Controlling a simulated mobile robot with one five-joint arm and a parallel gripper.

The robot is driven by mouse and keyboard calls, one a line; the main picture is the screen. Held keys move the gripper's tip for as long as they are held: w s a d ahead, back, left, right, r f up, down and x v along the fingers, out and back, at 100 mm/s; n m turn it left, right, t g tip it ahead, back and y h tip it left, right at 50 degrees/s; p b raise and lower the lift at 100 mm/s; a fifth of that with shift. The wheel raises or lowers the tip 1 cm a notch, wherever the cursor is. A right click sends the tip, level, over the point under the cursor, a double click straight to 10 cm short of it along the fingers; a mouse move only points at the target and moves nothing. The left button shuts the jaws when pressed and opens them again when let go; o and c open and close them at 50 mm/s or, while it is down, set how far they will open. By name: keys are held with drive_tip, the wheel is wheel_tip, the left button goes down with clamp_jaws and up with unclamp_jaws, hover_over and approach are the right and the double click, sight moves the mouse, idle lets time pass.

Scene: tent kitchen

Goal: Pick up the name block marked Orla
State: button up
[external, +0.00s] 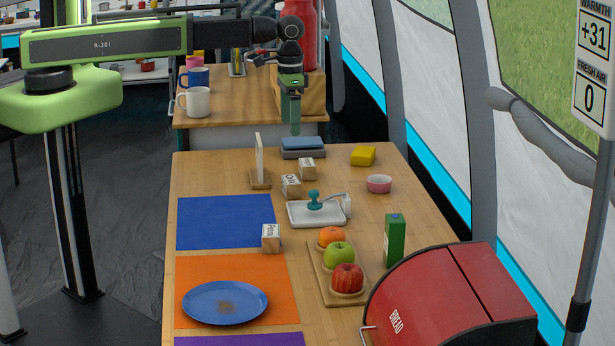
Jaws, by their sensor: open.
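Three small wooden name blocks with white labelled faces are on the table. A third block (270,238) sits by the right edge of the blue mat. The lettering is too small to tell for sure which one reads Orla. My gripper (295,130) points down above the far end of the table, over the blue-grey sponge or box. It is open and empty, apart from all the blocks.
A white upright card in a wooden stand (260,165) is left of the two far blocks. A white tray (300,217) with a teal stamp (314,200) lies in front. The blue mat (220,220) is mostly clear.

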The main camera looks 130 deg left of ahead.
sight(291, 179)
wheel_tip(291, 179, down, 12)
drive_tip(key=b, duration=1.2)
drive_tip(key=shift+f, duration=0.25)
wheel_tip(291, 179, down, 5)
drive_tip(key=b, duration=0.5)
drive_tip(key=shift+s+a+f+b, duration=0.1)
drive_tip(key=shift+a+f+b, duration=0.05)
drive_tip(key=shift+b, duration=0.25)
drive_tip(key=shift+r, duration=0.2)
drive_tip(key=shift+c, duration=0.3)
drive_tip(key=c, duration=1.4)
drive_tip(key=shift+r+p, duration=0.1)
drive_tip(key=shift+p, duration=0.2)
wheel_tip(291, 179, up, 4)
drive_tip(key=p, duration=0.4)
drive_tip(key=shift+r, duration=0.1)
drive_tip(key=d+r+p, duration=0.2)
drive_tip(key=d, duration=0.1)
drive_tip(key=w+d+r+p, duration=0.1)
drive_tip(key=d+r+p, duration=0.1)
drive_tip(key=d, duration=0.2)
drive_tip(key=w+d+r+p, duration=0.1)
drive_tip(key=d+r+p, duration=0.1)
drive_tip(key=d, duration=0.2)
drive_tip(key=shift+w+d+r+p, duration=0.15)
drive_tip(key=shift+d+r+p, duration=0.15)
drive_tip(key=shift+p, duration=0.1)
